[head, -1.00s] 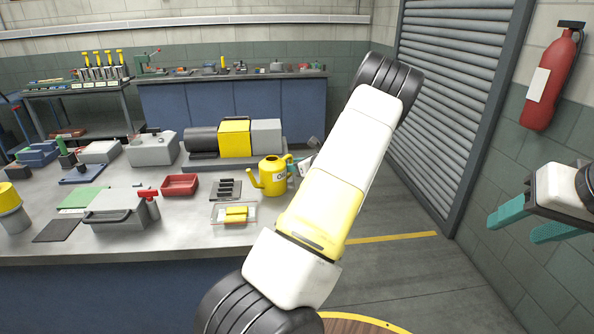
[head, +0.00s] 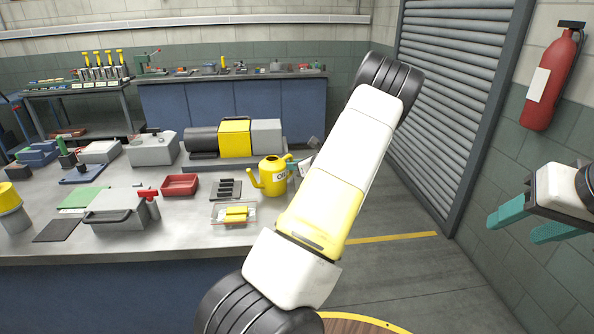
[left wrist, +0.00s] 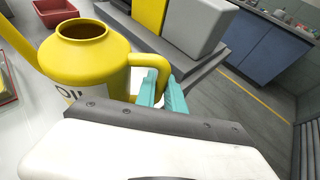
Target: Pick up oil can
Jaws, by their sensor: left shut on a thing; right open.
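The yellow oil can (head: 272,178) stands upright on the right part of the grey workbench, with its spout to the left and its handle to the right. In the left wrist view the can (left wrist: 88,62) fills the left side, its round top opening facing up. My left gripper (left wrist: 162,90) is shut on the can's handle, with its teal fingers on either side of it. In the head view my left arm hides most of that gripper. My right gripper (head: 527,222) is open and empty at the far right, away from the bench.
Left of the can are a clear tray (head: 218,221) with yellow pieces, a dark slotted block (head: 227,189) and a red bin (head: 180,185). A pump with a yellow block (head: 235,138) stands behind it. A fire extinguisher (head: 550,82) hangs on the right wall.

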